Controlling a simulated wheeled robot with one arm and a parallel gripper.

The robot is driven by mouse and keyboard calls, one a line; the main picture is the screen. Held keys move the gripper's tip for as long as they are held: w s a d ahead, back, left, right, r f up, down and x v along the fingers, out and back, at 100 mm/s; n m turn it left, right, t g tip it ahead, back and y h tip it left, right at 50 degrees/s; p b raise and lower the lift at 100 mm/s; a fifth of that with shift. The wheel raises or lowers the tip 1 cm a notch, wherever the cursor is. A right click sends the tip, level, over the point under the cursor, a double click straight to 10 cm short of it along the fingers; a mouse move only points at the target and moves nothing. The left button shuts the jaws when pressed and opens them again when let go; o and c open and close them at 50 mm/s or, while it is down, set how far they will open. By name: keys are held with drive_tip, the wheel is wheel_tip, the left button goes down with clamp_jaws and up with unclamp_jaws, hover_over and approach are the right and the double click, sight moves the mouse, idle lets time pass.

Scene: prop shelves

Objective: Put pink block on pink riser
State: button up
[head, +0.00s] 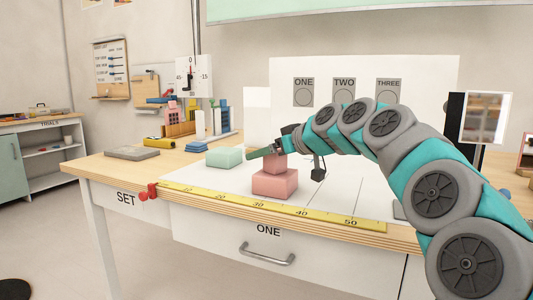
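The pink block (275,163) sits on top of the larger pink riser (275,184), near the front of the table. It looks roughly centred, and its top is partly covered by my gripper. My gripper (263,152) is at the top of the block, with a dark teal part reaching to the left. The fingers are small and overlap the block in this view, so I cannot tell whether they are open or shut on it.
A mint green block (224,157) lies left of the riser. A grey slab (132,153) and model buildings (190,117) stand farther left. White board right of the riser is mostly clear.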

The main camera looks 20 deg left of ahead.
drive_tip(key=v, duration=1.2)
drive_tip(key=shift+b, duration=0.3)
